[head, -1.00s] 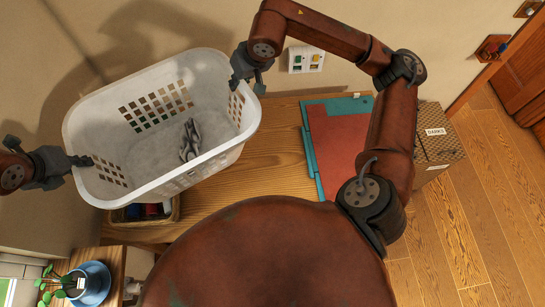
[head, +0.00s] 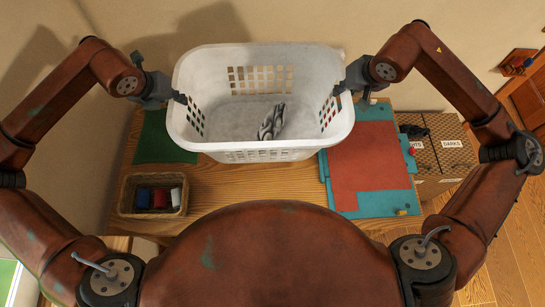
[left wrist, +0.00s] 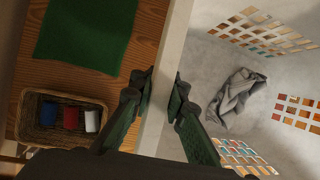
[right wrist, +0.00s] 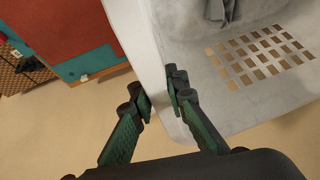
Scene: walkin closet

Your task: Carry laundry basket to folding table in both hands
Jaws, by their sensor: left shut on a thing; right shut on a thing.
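The white laundry basket (head: 260,150) is upright in the head view, in front of and above the wooden folding table (head: 240,190); I cannot tell its exact height above the top. A grey striped cloth (head: 272,122) lies inside it. My left gripper (head: 180,97) is shut on the basket's left rim; the left wrist view shows its fingers (left wrist: 162,95) on either side of the wall. My right gripper (head: 345,88) is shut on the right rim; the right wrist view shows its fingers (right wrist: 160,92) astride the wall.
A wicker tray (head: 124,198) with small coloured items sits on the table's left, near a green mat (head: 160,140). A red and teal board (head: 370,165) lies at the right. Labelled boxes (head: 440,155) stand beyond the table's right edge. A wall is behind.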

